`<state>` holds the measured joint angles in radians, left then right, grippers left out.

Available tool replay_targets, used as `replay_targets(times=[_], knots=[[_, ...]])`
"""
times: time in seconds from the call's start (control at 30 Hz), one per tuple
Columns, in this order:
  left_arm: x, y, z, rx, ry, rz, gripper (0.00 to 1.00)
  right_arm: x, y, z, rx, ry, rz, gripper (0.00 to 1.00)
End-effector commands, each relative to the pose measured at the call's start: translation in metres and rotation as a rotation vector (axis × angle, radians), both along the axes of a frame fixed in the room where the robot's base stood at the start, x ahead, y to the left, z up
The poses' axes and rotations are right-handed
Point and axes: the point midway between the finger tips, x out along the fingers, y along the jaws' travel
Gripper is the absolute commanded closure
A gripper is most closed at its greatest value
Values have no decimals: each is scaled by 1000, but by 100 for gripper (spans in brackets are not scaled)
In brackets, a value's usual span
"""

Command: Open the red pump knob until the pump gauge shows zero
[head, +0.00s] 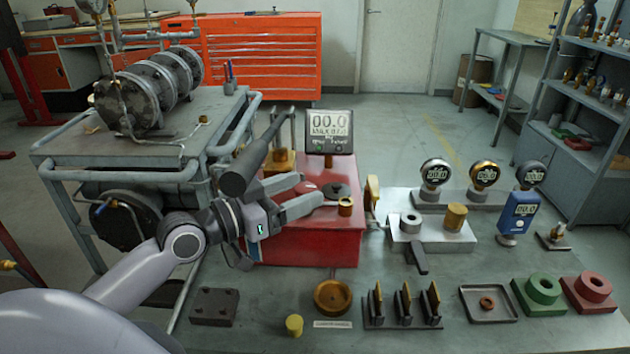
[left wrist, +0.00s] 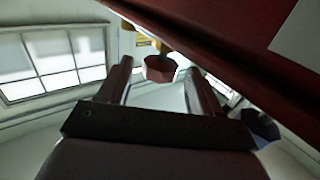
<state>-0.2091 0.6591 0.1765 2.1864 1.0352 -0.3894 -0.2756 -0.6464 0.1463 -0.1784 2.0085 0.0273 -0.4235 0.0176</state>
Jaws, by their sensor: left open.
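The red pump knob (head: 306,187) sits on the red pump box (head: 312,247) in the head view, partly hidden by my gripper. My left gripper (head: 314,189) is open, with its two fingers reaching in from the left around the knob's position. In the left wrist view a red faceted knob (left wrist: 159,68) shows beyond and between the open fingers (left wrist: 160,82); I cannot tell whether they touch it. The pump gauge (head: 330,132) stands behind the box, and its large digits read 00.0. My right gripper is not in view.
A metal block (head: 430,238) and several gauges stand to the right. Loose parts line the table's front, and a pipework cart (head: 140,150) stands left.

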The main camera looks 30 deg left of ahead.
Motion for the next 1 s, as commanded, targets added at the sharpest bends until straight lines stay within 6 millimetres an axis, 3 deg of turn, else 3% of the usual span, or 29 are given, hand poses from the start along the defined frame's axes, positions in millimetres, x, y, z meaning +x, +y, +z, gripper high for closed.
replay_targets(times=[0.3,0.77,0.93,1.0], knots=[[29,-11,1,-3,-1,0,36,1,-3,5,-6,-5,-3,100],[36,-15,0,1,1,-2,36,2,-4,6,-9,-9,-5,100],[35,-15,0,1,1,-2,87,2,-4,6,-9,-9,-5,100],[35,-15,0,0,1,-2,87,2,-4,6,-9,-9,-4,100]])
